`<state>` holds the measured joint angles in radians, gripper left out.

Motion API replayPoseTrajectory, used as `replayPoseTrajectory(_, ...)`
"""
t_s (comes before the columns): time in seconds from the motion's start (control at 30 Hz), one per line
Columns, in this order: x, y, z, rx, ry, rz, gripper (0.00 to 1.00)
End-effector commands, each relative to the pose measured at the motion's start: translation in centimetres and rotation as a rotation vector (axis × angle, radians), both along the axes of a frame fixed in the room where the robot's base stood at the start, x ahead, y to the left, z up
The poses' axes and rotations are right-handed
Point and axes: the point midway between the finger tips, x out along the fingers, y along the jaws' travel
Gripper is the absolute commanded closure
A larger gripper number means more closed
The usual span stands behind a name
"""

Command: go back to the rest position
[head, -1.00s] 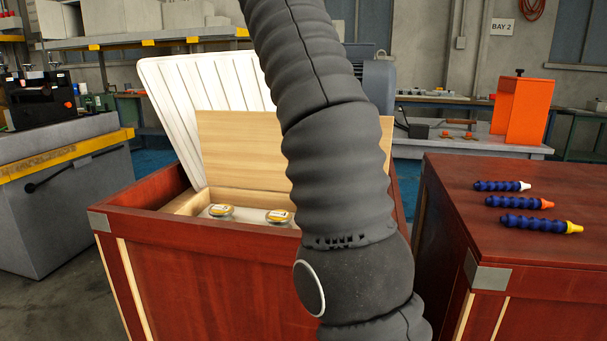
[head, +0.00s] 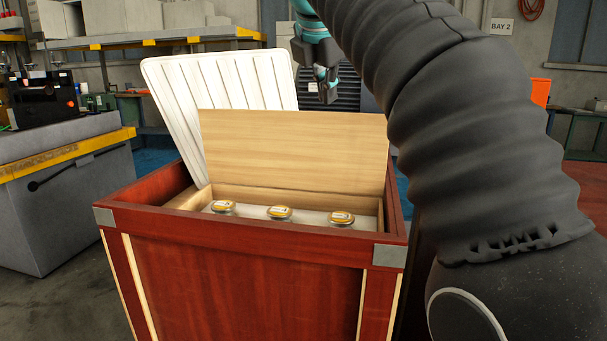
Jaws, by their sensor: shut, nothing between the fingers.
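My gripper (head: 326,92) hangs in the upper middle of the head view, above and behind the open red wooden crate (head: 240,250). Its fingers point down, look shut and hold nothing. My dark sleeved arm fills the right side of the view and hides what is behind it. Several jars with yellow lids, such as the middle jar (head: 280,212), stand in a row inside the crate.
A pale wooden board (head: 290,150) and a white ribbed panel (head: 215,110) stand up at the crate's back. A grey bench with a yellow edge (head: 68,156) is at left. An orange object (head: 541,92) shows partly behind my arm. Floor shows between bench and crate.

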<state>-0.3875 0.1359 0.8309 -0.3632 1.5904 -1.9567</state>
Motion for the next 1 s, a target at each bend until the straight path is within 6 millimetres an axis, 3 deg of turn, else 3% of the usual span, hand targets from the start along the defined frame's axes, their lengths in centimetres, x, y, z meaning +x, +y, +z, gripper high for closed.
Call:
replayPoseTrajectory(0.27, -4.4, -4.5, -5.6, 0.317, -0.012, -0.384, 1.0)
replayPoseTrajectory(0.47, -8.6, -7.1, -11.3, 0.551, -0.017, -0.688, 1.0)
replayPoseTrajectory(0.67, -13.4, -9.2, -18.3, 0.785, -0.023, -1.015, 1.0)
replayPoseTrajectory(1.0, -22.4, -11.4, -31.7, 1.15, -0.043, -1.598, 1.0)
